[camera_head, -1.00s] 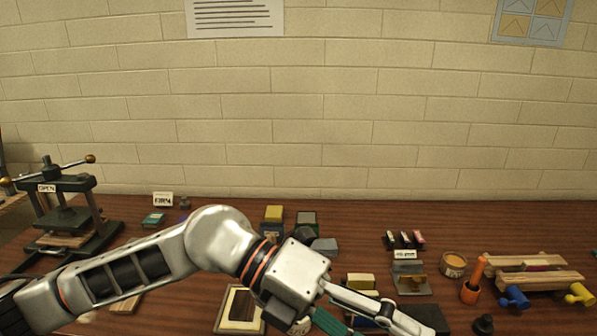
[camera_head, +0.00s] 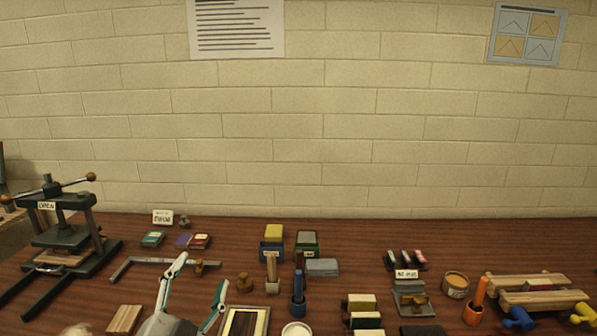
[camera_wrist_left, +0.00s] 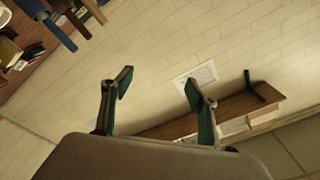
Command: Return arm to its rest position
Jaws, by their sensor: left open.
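My left gripper (camera_head: 199,284) is open and empty at the bottom of the head view, left of the middle. Its two fingers point up and stand well apart over the table's front part. In the left wrist view the same gripper (camera_wrist_left: 158,86) shows its two fingers apart with nothing between them, facing the brick wall. Most of the left arm is out of the head view. My right gripper is in neither view.
A dark press (camera_head: 62,238) stands on the table at the left. A framed tray (camera_head: 262,312), a white cup (camera_head: 297,329) and several small blocks lie right of the gripper.

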